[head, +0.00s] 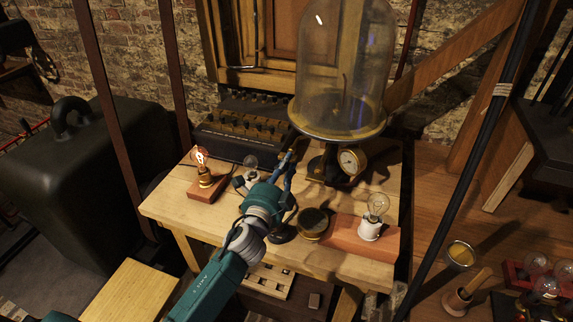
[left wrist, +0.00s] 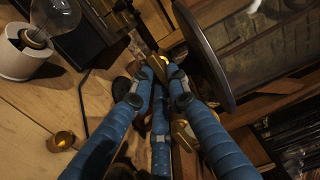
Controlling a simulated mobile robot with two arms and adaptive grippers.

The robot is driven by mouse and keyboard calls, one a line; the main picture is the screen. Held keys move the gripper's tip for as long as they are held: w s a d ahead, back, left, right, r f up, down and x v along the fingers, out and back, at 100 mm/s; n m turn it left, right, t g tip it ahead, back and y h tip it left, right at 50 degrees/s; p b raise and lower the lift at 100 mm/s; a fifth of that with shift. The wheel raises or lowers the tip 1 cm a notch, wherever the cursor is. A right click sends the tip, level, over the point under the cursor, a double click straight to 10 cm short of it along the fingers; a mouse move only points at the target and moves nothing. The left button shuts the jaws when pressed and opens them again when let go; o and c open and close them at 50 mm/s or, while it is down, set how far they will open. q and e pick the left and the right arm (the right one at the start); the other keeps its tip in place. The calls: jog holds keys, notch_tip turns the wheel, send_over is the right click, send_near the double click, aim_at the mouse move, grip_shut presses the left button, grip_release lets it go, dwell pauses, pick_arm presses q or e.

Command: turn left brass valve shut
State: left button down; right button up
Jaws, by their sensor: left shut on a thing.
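My left gripper (head: 286,160) reaches across the wooden bench to the left side of the bell jar's stand. In the left wrist view, the blue fingers of my left gripper (left wrist: 161,88) are closed around a small brass valve part (left wrist: 157,64) below the dark plate rim. In the head view the valve is mostly hidden behind the fingers, so how far it is turned cannot be told. The glass bell jar (head: 340,70) stands upright on its round dark plate (head: 337,137), with a brass-rimmed gauge (head: 351,161) below it. My right gripper is not in view.
A lit bulb on a wooden block (head: 206,189) stands left on the bench (head: 165,208). A clear bulb in a white socket (head: 370,230) and a round brass-rimmed dial (head: 313,222) stand in front. A row of knobs (head: 240,132) lies behind.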

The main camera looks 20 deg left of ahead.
pick_arm(q)
jog(key=c, duration=1.7)
grip_release()
jog(key=shift+s, duration=0.1)
jog(key=s, duration=1.1)
jog(key=shift+s+a, duration=0.15)
jog(key=shift+s, duration=0.25)
